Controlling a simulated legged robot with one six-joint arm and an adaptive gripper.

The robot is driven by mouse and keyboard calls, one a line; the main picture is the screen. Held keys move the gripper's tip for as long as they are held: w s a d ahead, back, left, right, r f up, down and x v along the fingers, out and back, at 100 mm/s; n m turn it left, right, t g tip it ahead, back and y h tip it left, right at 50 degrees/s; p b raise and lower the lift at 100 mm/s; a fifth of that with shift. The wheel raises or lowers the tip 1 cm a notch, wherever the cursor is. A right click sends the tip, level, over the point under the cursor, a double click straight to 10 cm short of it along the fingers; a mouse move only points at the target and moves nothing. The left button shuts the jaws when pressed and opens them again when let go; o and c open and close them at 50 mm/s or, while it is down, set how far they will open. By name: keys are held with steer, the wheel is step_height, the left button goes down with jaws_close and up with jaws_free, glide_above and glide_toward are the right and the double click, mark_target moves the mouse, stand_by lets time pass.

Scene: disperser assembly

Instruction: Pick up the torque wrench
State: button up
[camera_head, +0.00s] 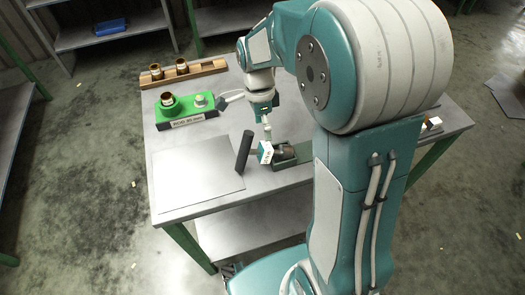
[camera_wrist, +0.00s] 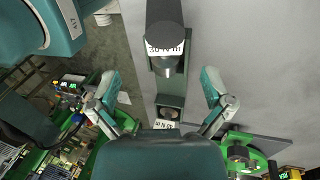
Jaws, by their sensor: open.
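The torque wrench shows in the wrist view as a thick dark grey handle (camera_wrist: 165,14) with a white torque label and a short metal tip below it. The holder also shows in the wrist view (camera_wrist: 171,101), below the wrench tip. My gripper (camera_wrist: 162,80) is open, with one teal finger on each side of the wrench line and a gap to both. In the head view my gripper (camera_head: 266,140) is close over the wrench, its fingers partly hidden.
The grey table (camera_head: 163,205) carries a flat grey plate (camera_head: 195,178) left of the wrench. A green fixture (camera_head: 187,117) with a brown ring stands behind, and a wooden rack (camera_head: 208,68) with rings lies at the back edge.

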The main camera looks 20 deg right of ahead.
mark_target(265, 145)
steer(key=shift+x, duration=1.05)
steer(key=x, duration=0.4)
steer(key=shift+w+d+f, duration=0.2)
steer(key=shift+w+f, duration=0.05)
steer(key=shift+w, duration=0.05)
steer(key=shift+s+a+f, duration=0.1)
steer(key=shift+s+f, duration=0.05)
steer(key=shift+f, duration=0.35)
steer(key=c, duration=1.4)
